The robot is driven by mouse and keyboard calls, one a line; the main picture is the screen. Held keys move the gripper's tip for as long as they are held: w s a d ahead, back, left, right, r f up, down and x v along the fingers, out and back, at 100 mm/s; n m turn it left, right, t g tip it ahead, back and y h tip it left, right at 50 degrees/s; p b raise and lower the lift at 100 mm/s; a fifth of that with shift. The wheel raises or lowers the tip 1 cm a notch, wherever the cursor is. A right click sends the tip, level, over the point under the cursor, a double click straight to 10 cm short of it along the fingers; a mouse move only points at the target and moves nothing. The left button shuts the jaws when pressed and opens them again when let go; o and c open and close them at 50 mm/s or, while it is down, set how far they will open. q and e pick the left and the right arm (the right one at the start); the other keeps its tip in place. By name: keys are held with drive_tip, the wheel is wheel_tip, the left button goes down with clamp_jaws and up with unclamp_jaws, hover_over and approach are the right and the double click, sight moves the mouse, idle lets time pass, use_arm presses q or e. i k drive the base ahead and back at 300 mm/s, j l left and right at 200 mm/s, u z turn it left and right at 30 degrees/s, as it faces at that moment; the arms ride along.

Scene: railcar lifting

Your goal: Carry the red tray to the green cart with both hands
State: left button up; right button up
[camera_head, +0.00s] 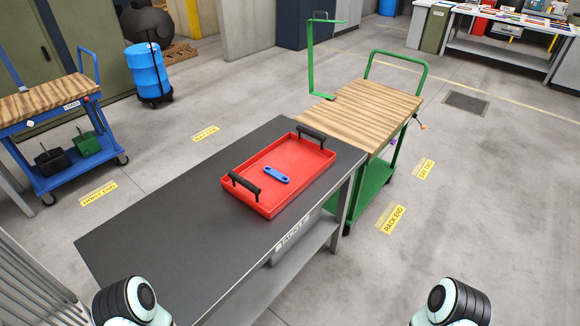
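The red tray (284,190) lies flat on the dark-topped table (160,237), near the table's far right end. It has a black handle at each end, and a blue tool (275,174) lies inside it. The green cart (375,112) with a wooden top stands just beyond that end of the table. Its green push handle is at the back. Parts of my two arms show at the bottom left and bottom right, well short of the tray. Neither gripper's fingers are in view.
A blue cart (50,104) with a wooden top stands at the left. A blue barrel (148,71) stands behind it. A green upright frame (311,58) rises at the green cart's left edge. Floor right of the table is clear, with yellow labels (391,218).

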sight(369, 114)
drive_tip(key=i+l, duration=0.15)
drive_tip(key=l, duration=0.2)
drive_tip(key=i+l, duration=0.2)
drive_tip(key=l, duration=0.15)
drive_tip(key=i+l, duration=0.15)
drive_tip(key=l, duration=0.2)
drive_tip(key=i+l, duration=0.15)
drive_tip(key=l, duration=0.2)
drive_tip(key=i+l, duration=0.35)
drive_tip(key=l, duration=0.3)
